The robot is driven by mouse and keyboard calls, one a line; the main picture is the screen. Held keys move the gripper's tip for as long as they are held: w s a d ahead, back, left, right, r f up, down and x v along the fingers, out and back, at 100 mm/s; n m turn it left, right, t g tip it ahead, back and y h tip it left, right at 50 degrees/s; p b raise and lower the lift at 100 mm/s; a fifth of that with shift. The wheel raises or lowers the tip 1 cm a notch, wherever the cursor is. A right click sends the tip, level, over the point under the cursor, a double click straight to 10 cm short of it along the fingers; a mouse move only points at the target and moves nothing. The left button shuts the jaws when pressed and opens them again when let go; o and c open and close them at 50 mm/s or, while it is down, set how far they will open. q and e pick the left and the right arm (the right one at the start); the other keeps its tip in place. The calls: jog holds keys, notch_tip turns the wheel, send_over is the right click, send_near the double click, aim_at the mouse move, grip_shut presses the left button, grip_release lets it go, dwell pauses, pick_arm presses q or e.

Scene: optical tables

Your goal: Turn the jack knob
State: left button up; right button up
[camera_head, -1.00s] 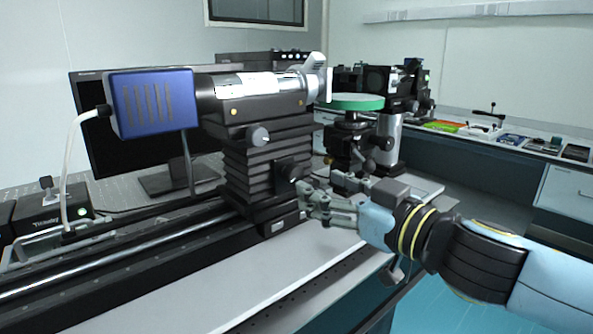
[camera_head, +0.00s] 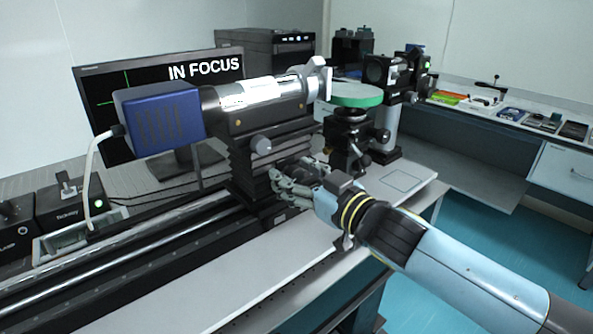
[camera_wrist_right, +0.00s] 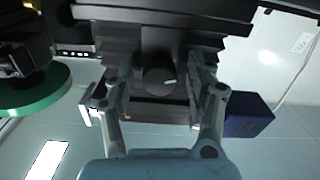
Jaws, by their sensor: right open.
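The black jack (camera_head: 238,165) with stepped, bellows-like sides stands on the rail under the laser-like tube. Its dark round knob (camera_wrist_right: 160,80) has a light mark and shows in the right wrist view between the two fingers of my right gripper (camera_wrist_right: 160,88). The fingers are open, one on each side of the knob, with visible gaps. In the head view my right gripper (camera_head: 284,180) is at the jack's front face and hides the knob. A smaller grey knob (camera_head: 260,145) sits higher on the jack. My left gripper is not in view.
A monitor (camera_head: 205,70) behind reads "IN FOCUS". A blue box (camera_head: 160,120) ends the silver tube (camera_head: 245,93). A green disc (camera_head: 357,93) on a black mount stands right of the jack. The pale board (camera_head: 240,265) in front is clear.

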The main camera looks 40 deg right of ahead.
grip_shut()
jog(key=shift+n, duration=0.3)
grip_release()
dwell(0.4)
